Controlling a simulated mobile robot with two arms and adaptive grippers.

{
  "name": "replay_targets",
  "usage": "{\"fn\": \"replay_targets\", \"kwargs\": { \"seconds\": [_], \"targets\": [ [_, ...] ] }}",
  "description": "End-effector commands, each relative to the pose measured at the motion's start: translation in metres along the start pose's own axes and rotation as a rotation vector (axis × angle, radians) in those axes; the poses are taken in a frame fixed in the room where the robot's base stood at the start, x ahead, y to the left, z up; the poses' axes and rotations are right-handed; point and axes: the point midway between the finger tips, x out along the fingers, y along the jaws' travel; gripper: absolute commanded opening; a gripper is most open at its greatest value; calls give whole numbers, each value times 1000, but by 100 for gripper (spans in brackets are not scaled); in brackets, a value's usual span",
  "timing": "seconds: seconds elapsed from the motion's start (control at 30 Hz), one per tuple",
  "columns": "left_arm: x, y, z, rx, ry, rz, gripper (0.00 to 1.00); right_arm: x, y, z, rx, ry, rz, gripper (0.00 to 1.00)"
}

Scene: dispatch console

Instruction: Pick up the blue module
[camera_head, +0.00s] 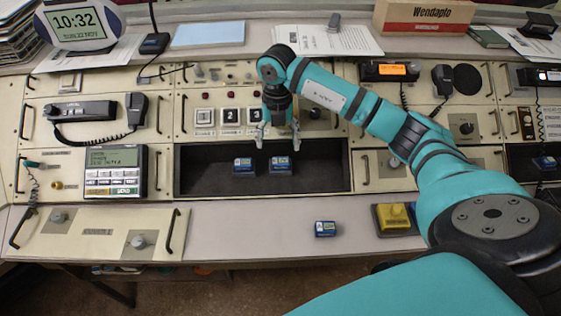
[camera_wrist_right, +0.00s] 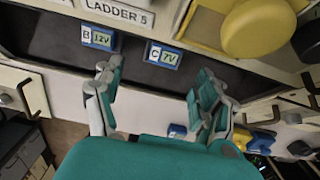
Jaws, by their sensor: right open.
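Three small blue modules with pale labels show in the head view. One blue module (camera_head: 244,165) and another (camera_head: 281,164) sit side by side in the dark recess (camera_head: 210,183); a third (camera_head: 325,229) lies on the grey ledge in front. In the right wrist view the labels read "B 12V" on one module (camera_wrist_right: 97,38) and "C 7V" on another (camera_wrist_right: 163,56). My right gripper (camera_head: 278,139) is open and empty, pointing down at the recess near its right-hand module. In the wrist view its fingertips (camera_wrist_right: 156,76) lie either side of the "C 7V" module, apart from it. My left gripper is out of view.
A yellow button block (camera_head: 393,218) stands on the ledge (camera_head: 250,215) right of the loose module. A keypad unit (camera_head: 114,171) is left of the recess. Numbered buttons (camera_head: 229,116) line the panel behind it. The recess's left and right ends look bare.

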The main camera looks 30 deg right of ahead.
Motion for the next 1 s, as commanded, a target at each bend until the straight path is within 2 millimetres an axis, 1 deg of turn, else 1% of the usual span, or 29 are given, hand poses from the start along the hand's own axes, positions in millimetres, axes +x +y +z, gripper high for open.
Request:
{"fn": "replay_targets", "kwargs": {
  "seconds": [0.03, 0.1, 0.27, 0.37, 0.5, 0.6, 0.7, 0.9, 0.97, 1.0],
  "targets": [
    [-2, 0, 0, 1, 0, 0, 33, 8, 0, -1, 0, 4, -1, 73],
    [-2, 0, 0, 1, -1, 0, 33, 16, 0, 0, -1, 2, 0, 73],
    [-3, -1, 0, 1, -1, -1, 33, 24, 0, -1, -1, 1, 1, 73],
    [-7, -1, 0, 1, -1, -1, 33, 35, -4, -3, -1, 4, -2, 73],
    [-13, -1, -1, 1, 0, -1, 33, 56, -9, -7, -1, 4, -1, 73],
    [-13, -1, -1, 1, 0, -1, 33, 69, -8, -6, -1, 2, 1, 73],
    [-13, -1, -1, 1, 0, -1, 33, 74, -7, -6, -1, 1, 1, 73],
    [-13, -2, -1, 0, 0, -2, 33, 75, -7, -6, -2, 0, 1, 73],
    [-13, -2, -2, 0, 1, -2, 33, 75, -7, -6, -2, 0, 1, 67],
    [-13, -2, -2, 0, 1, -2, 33, 75, -7, -6, -2, 0, 1, 61]
  ]
}}
